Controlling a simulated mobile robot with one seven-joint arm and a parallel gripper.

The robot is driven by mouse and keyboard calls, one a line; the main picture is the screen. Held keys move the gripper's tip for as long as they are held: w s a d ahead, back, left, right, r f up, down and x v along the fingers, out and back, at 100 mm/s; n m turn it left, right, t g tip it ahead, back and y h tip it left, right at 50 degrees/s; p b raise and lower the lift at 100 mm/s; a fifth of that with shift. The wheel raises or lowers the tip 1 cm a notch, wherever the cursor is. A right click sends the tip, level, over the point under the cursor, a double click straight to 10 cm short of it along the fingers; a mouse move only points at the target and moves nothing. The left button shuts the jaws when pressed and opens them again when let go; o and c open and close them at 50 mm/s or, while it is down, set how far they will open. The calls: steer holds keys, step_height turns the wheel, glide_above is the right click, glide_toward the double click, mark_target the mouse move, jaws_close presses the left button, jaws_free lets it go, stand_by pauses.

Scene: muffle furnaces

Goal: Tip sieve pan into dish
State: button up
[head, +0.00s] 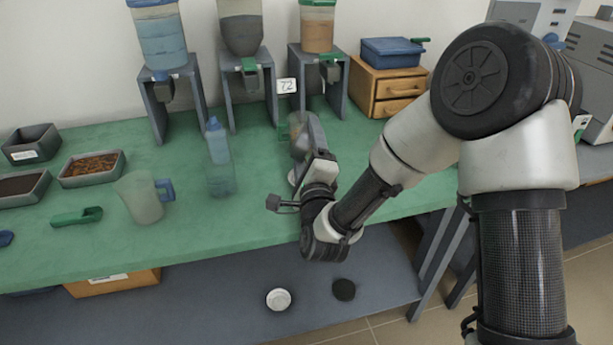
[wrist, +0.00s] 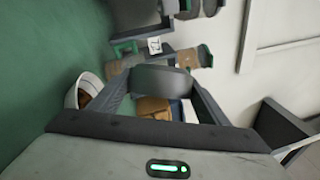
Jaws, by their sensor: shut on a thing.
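My gripper (wrist: 160,95) is shut on a grey, rounded piece (wrist: 162,79), which I take to be the sieve pan. In the head view my gripper (head: 308,140) is in front of the right-hand dispenser, and the held pan (head: 297,128) is largely hidden by it. I cannot tell how far the pan is tipped. A white dish (wrist: 72,92) with brown material in it shows left of the jaws in the wrist view. In the head view only a sliver of its rim (head: 292,178) shows on the green bench, below and partly behind my gripper.
Dispensers on grey stands (head: 263,80) line the back, with a "72" tag (head: 287,86). A wooden drawer box (head: 385,88) stands to their right. The front middle bench is clear.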

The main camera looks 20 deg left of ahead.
steer(key=s, duration=0.2)
steer(key=shift+s, duration=0.3)
steer(key=shift+w, duration=0.1)
steer(key=shift+w+d+m, duration=0.15)
steer(key=shift+w+m, duration=0.35)
steer(key=shift+w, duration=1.2)
steer(key=shift+s, duration=1.2)
steer(key=shift+w, duration=0.1)
